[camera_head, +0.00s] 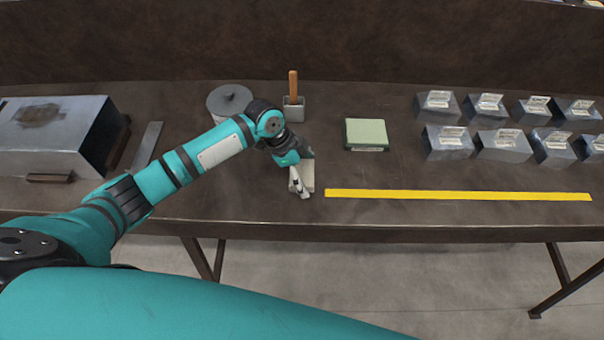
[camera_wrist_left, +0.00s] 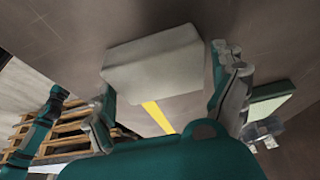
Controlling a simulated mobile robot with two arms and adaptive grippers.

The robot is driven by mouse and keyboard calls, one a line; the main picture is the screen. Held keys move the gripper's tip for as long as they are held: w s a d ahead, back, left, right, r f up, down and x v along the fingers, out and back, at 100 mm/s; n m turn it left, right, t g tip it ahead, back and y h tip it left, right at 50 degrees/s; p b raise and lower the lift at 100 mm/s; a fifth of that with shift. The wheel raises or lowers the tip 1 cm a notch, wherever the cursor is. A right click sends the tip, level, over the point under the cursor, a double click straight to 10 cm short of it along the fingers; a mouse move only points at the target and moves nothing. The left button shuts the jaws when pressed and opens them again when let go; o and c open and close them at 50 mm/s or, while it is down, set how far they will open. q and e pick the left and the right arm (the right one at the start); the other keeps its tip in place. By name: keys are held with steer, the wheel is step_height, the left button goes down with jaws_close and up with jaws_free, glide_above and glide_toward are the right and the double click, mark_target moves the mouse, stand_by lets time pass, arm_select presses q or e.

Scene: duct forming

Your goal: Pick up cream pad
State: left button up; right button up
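The cream pad (camera_head: 308,172) is a small pale block at the front of the dark table, partly hidden by my left gripper in the head view. My left gripper (camera_head: 299,184) points down at it. In the left wrist view the pad (camera_wrist_left: 155,62) shows as a pale block between the two spread fingers of my left gripper (camera_wrist_left: 168,95). A gap shows between the pad and the right-hand finger, and the left finger is close to the pad's other side. The fingers look open. My right gripper is not in view.
A yellow strip (camera_head: 458,195) lies along the front edge. A green-topped block (camera_head: 366,134), a wooden-handled tool (camera_head: 293,100) and a grey round can (camera_head: 229,102) stand behind. Several metal blocks (camera_head: 503,144) are at right; a large metal box (camera_head: 50,140) is at left.

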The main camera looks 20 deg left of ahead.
mark_target(309, 172)
arm_select(q)
steer(key=c, duration=0.8)
steer(key=shift+o, duration=0.2)
steer(key=shift+r, duration=0.15)
steer(key=shift+r, duration=0.55)
step_height(309, 172, up, 2)
steer(key=shift+r+b, duration=0.1)
steer(key=shift+b, duration=0.4)
steer(key=s+a, duration=0.1)
steer(key=s, duration=0.3)
steer(key=s+a+r+b, duration=0.1)
steer(key=s+a, duration=0.1)
steer(key=s, duration=0.3)
steer(key=s+a+b, duration=0.1)
steer(key=s+a, duration=0.1)
steer(key=s, duration=0.3)
steer(key=shift+r, duration=0.15)
steer(key=shift+s+a+r, duration=0.1)
steer(key=shift+s+a, duration=0.1)
steer(key=shift+s, duration=0.35)
